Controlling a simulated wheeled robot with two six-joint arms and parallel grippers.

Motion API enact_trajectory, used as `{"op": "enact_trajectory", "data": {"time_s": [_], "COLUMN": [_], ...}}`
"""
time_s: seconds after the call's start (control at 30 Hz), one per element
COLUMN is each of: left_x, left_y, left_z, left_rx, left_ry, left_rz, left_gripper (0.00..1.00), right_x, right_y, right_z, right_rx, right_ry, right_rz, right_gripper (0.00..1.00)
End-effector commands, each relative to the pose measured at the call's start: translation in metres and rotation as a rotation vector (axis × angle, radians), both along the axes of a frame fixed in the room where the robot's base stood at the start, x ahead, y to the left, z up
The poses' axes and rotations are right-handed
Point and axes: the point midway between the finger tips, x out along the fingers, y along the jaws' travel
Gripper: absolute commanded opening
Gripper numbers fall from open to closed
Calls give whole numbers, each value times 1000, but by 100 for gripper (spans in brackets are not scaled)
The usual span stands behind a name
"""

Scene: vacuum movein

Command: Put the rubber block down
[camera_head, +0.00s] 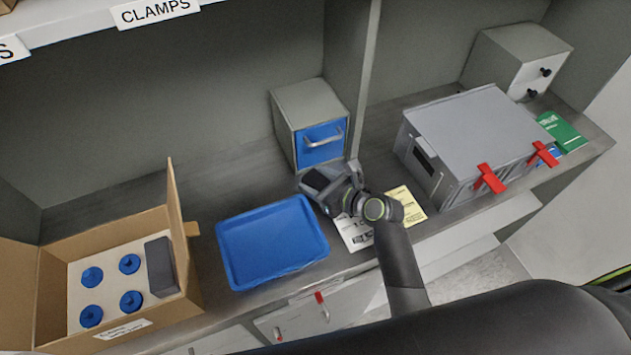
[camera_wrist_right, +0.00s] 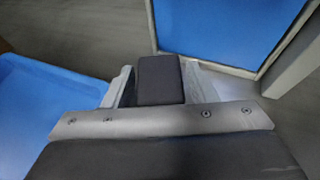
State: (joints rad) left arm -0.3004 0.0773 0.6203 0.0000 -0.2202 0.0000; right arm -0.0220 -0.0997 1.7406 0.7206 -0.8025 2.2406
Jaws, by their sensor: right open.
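A dark rubber block (camera_wrist_right: 160,80) sits between the two grey fingers of my right gripper (camera_wrist_right: 160,88) in the right wrist view. The jaws are open around it, with a narrow gap showing on the left. In the head view the right gripper (camera_head: 316,186) is low over the shelf, between the blue tray and the small drawer cabinet. The dark block (camera_head: 317,178) shows there too; I cannot tell whether its underside touches the shelf. A second dark block (camera_head: 160,267) stands in the cardboard box (camera_head: 186,235) at left. My left gripper is not in view.
The blue tray (camera_head: 272,242) is empty. A cabinet with a blue drawer (camera_head: 320,144) stands just behind the gripper. Printed sheets (camera_head: 408,204) lie under my right arm. A grey case with red latches (camera_head: 475,135) is to the right. Several blue round parts (camera_head: 92,276) sit in the box.

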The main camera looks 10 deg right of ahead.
Motion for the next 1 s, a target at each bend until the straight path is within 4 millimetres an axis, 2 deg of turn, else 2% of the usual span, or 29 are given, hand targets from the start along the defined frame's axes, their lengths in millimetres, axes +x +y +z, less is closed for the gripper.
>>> {"op": "enact_trajectory", "data": {"time_s": [0.27,0.5,0.6,1.0], "left_x": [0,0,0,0], "left_y": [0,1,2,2], "left_z": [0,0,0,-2], "left_rx": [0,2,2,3], "left_ry": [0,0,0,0], "left_rz": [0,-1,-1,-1], "left_gripper": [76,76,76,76], "right_x": [2,1,2,-2], "right_y": [1,1,1,1], "right_z": [-1,-1,-1,6], "right_rx": [-1,-1,0,1], "right_ry": [1,1,0,-2], "right_rz": [0,0,0,1], "right_gripper": [52,20,11,11]}}
